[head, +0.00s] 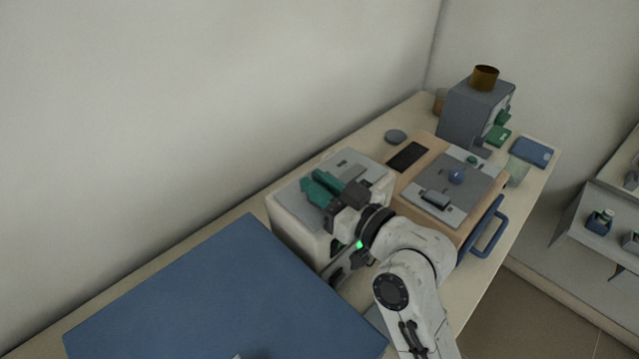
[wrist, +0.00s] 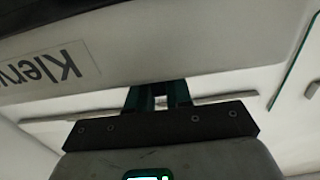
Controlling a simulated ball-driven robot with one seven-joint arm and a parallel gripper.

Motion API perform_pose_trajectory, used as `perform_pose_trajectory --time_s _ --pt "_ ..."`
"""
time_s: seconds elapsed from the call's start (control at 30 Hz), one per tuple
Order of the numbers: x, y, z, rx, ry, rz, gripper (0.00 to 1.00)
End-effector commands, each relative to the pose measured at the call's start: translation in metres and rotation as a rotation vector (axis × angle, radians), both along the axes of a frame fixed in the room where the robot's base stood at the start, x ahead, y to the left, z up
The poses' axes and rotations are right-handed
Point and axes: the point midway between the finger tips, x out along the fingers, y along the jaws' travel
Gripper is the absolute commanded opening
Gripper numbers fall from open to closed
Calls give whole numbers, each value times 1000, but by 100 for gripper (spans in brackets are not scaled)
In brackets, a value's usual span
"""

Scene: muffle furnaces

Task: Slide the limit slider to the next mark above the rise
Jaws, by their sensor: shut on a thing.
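My gripper (head: 322,186), with teal fingers, reaches over the top of a pale box-shaped furnace (head: 290,218) in the head view. In the wrist view, the fingertips (wrist: 159,96) are close together at a thin pale strip (wrist: 225,99) along the furnace face. They are shut on a small part there, which I take to be the limit slider; the fingers hide most of it. The marks and the rise cannot be made out. A label with upside-down lettering (wrist: 50,70) is on the grey panel.
A tan furnace with a grey top and blue handle (head: 488,228) stands to the right. A dark grey unit (head: 462,112) with a brown cup (head: 485,77) stands at the back. A large blue surface (head: 220,290) lies in front left. A wall runs behind the bench.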

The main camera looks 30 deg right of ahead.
Motion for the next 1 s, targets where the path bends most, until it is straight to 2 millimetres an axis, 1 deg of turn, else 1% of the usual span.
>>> perform_pose_trajectory --time_s 0.47,0.57,0.7,0.77,0.87,1.0 --pt "0 -2 -1 0 0 -1 0" --pt "6 -15 -4 1 0 -6 0" --pt "13 -38 -4 1 -1 -5 0" --pt "15 -44 -3 0 -1 -3 0" --pt "16 -48 -1 0 0 0 0" --pt "16 -48 -1 1 1 1 0"
